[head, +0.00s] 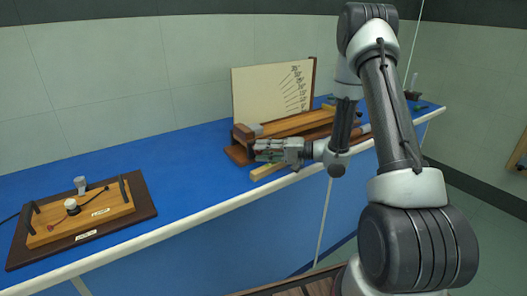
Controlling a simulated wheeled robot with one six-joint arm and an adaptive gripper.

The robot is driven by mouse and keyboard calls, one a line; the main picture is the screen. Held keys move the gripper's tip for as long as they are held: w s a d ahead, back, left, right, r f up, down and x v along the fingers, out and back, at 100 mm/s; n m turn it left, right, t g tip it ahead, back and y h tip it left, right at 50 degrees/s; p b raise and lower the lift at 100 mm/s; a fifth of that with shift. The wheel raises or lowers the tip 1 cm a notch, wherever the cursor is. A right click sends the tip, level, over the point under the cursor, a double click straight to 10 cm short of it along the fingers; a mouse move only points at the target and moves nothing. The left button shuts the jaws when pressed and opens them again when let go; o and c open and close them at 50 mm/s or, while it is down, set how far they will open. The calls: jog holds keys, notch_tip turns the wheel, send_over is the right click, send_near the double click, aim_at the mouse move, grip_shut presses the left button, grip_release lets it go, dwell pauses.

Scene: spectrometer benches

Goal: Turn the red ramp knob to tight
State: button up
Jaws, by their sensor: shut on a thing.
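The wooden ramp (300,124) stands on the blue bench top, in front of a cream board (265,95) with a fan of angle lines. My gripper (262,151) is at the near left end of the ramp, pointing left, with its fingers closed in on something at the ramp's front side. No red shows between the fingers. The red ramp knob is hidden there by the gripper, so how far it is turned cannot be seen.
A pale wooden strip (268,171) lies on the bench just below my gripper. The blue bench top (190,178) between is clear.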

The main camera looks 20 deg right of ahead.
dwell(0.4)
jog(key=o, duration=0.9)
jog(key=shift+d, duration=0.1)
jog(key=shift+o, duration=0.4)
